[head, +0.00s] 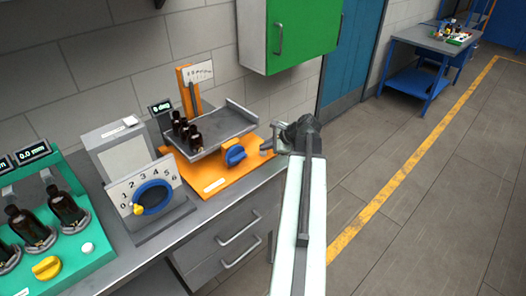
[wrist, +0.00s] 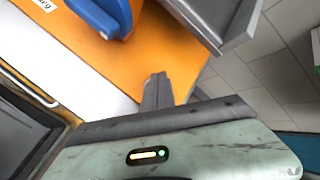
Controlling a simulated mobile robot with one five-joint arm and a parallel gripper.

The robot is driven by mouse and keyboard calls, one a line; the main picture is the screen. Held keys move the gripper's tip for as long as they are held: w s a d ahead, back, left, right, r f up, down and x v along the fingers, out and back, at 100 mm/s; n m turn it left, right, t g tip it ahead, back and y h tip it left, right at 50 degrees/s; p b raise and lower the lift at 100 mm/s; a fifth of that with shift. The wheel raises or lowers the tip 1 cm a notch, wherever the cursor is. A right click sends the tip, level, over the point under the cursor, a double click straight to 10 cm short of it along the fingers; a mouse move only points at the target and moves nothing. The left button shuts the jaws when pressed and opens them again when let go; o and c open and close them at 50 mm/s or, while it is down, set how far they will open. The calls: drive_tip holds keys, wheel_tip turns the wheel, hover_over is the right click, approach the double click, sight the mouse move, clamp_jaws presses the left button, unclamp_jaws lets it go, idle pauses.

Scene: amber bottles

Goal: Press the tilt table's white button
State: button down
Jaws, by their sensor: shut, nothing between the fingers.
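The tilt table has an orange base (head: 203,180), a grey tilting tray (head: 222,128), a blue knob (head: 235,156) and an orange upright with a scale card. Several amber bottles (head: 186,133) stand at the tray's left end. My gripper (head: 268,147) is at the right end of the base, beside the tray's right edge. In the wrist view, my shut, empty fingers (wrist: 157,88) appear over the orange base (wrist: 130,65), between the blue knob (wrist: 105,15) and the grey tray (wrist: 232,20). I cannot make out the tilt table's white button in either view; whether my gripper hides it, I cannot tell.
A green bottle station (head: 87,266) with a yellow knob and its own white button (head: 87,247) stands at left. A numbered dial box (head: 150,190) stands between it and the tilt table. A green wall cabinet (head: 290,35) hangs above.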

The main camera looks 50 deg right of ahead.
sight(266, 153)
drive_tip(key=shift+r+p, duration=0.3)
drive_tip(key=shift+r, duration=0.25)
wheel_tip(266, 153, up, 5)
drive_tip(key=p, duration=0.5)
drive_tip(key=shift+r, duration=0.1)
drive_tip(key=shift+s+f, duration=0.1)
drive_tip(key=shift+f, duration=0.1)
idle(0.3)
